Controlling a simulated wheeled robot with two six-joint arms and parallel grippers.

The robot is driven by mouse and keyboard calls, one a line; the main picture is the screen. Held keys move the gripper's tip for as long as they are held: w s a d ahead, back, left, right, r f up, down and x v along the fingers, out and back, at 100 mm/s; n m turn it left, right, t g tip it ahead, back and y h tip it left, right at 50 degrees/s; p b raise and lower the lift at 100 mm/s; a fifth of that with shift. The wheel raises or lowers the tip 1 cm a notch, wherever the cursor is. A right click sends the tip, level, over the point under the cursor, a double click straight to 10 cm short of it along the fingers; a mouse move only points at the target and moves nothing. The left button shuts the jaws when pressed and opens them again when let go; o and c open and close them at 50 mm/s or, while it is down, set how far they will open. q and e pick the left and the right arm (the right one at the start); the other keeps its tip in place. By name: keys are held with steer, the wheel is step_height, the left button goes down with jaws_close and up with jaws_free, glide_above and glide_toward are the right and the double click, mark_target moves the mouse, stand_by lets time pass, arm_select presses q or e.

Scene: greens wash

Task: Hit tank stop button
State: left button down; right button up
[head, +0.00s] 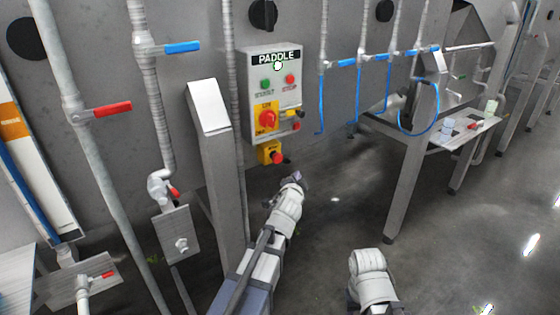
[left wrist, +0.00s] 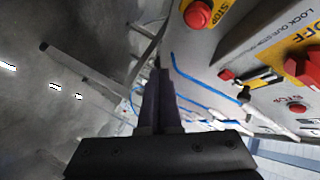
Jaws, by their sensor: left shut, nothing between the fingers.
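A grey control box (head: 244,100) labelled PADDLE is fixed to the tank wall in the head view. It has a green button (head: 266,84), a red button labelled STOP (head: 290,79) and a red rotary switch (head: 268,118) on a yellow plate. Below it is a small yellow box with a red push button (head: 277,157); this button also shows in the left wrist view (left wrist: 197,14), beside a yellow STOP label. No label reading "tank" is legible. My left gripper (head: 296,177) is shut and empty, below the yellow box, with a visible gap. Its fingers point ahead in the left wrist view (left wrist: 158,72).
A slanted grey metal post (head: 215,160) stands left of the box. Pipes with a blue valve handle (head: 182,47) and a red one (head: 112,108) run down the wall. A metal table (head: 440,150) stands to the right. My right arm shows at the bottom, its fingers unseen.

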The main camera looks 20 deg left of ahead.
mark_target(282, 160)
arm_select(q)
steer(key=w+a, duration=0.4)
steer(key=a, duration=0.2)
steer(key=shift+w, duration=0.35)
steer(key=shift+w+a, duration=0.1)
steer(key=shift+a, duration=0.15)
stand_by(1.7)
steer(key=shift+w+a, duration=0.2)
steer(key=shift+w+a, duration=0.25)
steer(key=shift+a, duration=0.1)
stand_by(0.9)
steer(key=shift+s+d, duration=0.1)
steer(key=shift+d, duration=0.05)
steer(key=shift+s+d, duration=0.45)
steer(key=shift+d, duration=0.1)
steer(key=shift+s+d, duration=0.8)
steer(key=shift+d, duration=0.2)
steer(key=shift+s+d, duration=0.75)
steer(key=shift+d, duration=0.2)
